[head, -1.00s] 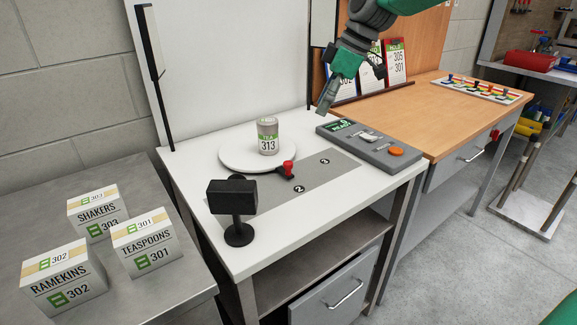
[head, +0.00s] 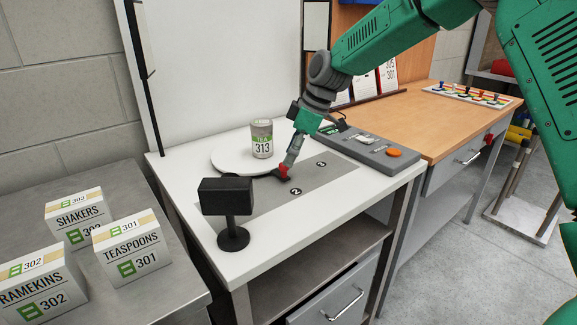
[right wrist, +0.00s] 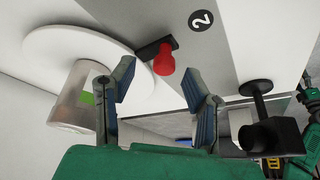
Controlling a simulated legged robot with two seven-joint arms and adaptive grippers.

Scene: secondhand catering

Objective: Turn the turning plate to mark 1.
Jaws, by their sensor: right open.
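The turning plate (head: 228,160) is a white disc on the white table, with a tin labelled TEA 313 (head: 262,140) standing on it. Its dark handle with a red knob (head: 284,173) points over a grey strip (head: 260,192). Mark 2 (head: 296,191) and mark 3 (head: 321,164) show on the strip; I cannot see mark 1. My right gripper (head: 289,167) is low at the knob. In the right wrist view my right gripper (right wrist: 158,84) is open, with the red knob (right wrist: 164,61) in line between the fingertips, apparently just beyond them. My left gripper is not in view.
A black box on a stand (head: 230,205) stands at the table's front left. A grey control panel (head: 370,150) with an orange button lies right of the plate. Labelled boxes (head: 132,250) stand on the metal table at left. A wooden desk (head: 430,115) adjoins at right.

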